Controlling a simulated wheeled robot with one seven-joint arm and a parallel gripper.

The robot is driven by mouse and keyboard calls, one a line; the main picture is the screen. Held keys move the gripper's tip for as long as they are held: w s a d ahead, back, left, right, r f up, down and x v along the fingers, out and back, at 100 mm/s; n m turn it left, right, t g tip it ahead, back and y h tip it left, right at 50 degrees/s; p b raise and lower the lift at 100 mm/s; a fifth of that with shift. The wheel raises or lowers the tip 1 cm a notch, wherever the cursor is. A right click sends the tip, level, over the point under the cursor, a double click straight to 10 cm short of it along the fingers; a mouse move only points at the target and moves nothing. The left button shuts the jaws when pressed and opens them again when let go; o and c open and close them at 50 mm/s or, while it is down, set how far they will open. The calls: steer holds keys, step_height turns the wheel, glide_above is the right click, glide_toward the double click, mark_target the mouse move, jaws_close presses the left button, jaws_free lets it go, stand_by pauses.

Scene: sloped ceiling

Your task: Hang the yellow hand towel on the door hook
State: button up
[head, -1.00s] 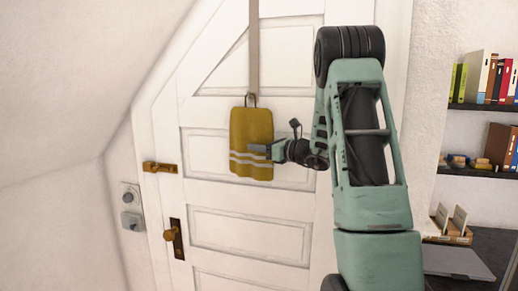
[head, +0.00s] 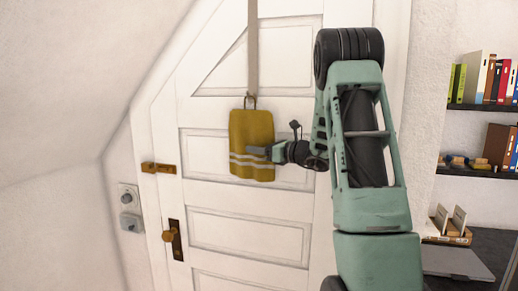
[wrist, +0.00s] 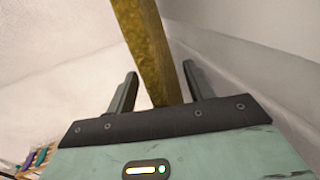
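The yellow hand towel (head: 251,131), with pale stripes near its lower edge, hangs flat against the white door. Its top loop is at the door hook (head: 250,101), at the lower end of a grey strap; the exact contact is too small to make out. My gripper (head: 258,150) is at the towel's lower right part in the head view. In the wrist view the towel (wrist: 155,50) shows edge-on between the two fingers of my gripper (wrist: 158,82). The fingers stand apart, with a visible gap on each side of the towel.
The white door (head: 250,232) has a brass handle (head: 170,236) and a brass latch (head: 158,168) at left. The sloped ceiling (head: 70,80) closes in on the left. Shelves with books (head: 487,78) and a dark desk surface (head: 495,245) stand at right.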

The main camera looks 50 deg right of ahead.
steer(key=shift+a, duration=0.1)
steer(key=s+d+b, duration=0.2)
steer(key=s+b, duration=0.5)
steer(key=s, duration=1)
steer(key=shift+d, duration=0.15)
steer(key=shift+s+r, duration=0.1)
